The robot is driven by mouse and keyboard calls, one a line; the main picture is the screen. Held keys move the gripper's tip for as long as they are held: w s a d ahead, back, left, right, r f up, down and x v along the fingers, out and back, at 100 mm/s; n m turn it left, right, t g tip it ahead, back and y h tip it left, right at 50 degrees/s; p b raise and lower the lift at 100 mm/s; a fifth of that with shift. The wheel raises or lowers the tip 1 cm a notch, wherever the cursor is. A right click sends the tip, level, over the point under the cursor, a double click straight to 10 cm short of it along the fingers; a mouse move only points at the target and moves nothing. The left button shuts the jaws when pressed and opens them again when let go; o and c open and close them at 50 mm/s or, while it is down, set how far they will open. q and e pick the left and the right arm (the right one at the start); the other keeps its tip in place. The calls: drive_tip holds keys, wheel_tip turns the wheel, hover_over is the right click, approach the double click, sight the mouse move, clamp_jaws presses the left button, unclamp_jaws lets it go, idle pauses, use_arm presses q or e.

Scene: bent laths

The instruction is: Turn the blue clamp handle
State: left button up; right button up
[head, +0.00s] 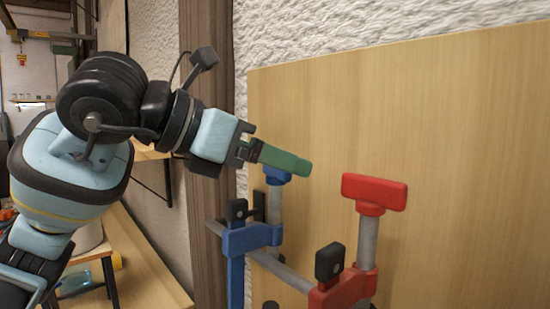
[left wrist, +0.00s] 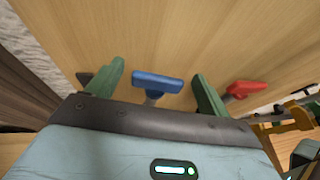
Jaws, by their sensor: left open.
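The blue clamp (head: 250,238) is in front of a wooden panel in the head view. Its blue handle (head: 276,174) shows just below the green fingers of my left gripper (head: 290,161), which hide its upper part. In the left wrist view the blue handle (left wrist: 157,83) lies crosswise in the gap between the two green fingers, with a space on each side. My left gripper (left wrist: 159,72) is open and not holding the handle. My right gripper is in neither view.
A red clamp with a red handle (head: 374,192) stands to the right of the blue one; its handle also shows right of the fingers in the left wrist view (left wrist: 246,88). A wooden panel (head: 450,120) stands behind both clamps. A dark wooden post (head: 208,220) is on the left.

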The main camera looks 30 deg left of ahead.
use_arm(q)
drive_tip(key=shift+w+d+f, duration=0.2)
drive_tip(key=shift+w+d, duration=0.05)
drive_tip(key=shift+w, duration=0.2)
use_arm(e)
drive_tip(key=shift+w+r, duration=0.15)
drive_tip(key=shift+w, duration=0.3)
use_arm(q)
drive_tip(key=c, duration=1)
drive_tip(key=shift+s+r+n+y+p, duration=0.15)
drive_tip(key=shift+r+n+y+p, duration=0.05)
drive_tip(key=shift+n+y+p, duration=0.2)
drive_tip(key=shift+f+n+t+y+p, duration=0.1)
drive_tip(key=shift+n+t+y+p, duration=0.4)
drive_tip(key=shift+n+y, duration=0.25)
drive_tip(key=shift+f, duration=0.15)
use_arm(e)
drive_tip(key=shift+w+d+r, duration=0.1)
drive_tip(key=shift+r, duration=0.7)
use_arm(q)
drive_tip(key=o, duration=1)
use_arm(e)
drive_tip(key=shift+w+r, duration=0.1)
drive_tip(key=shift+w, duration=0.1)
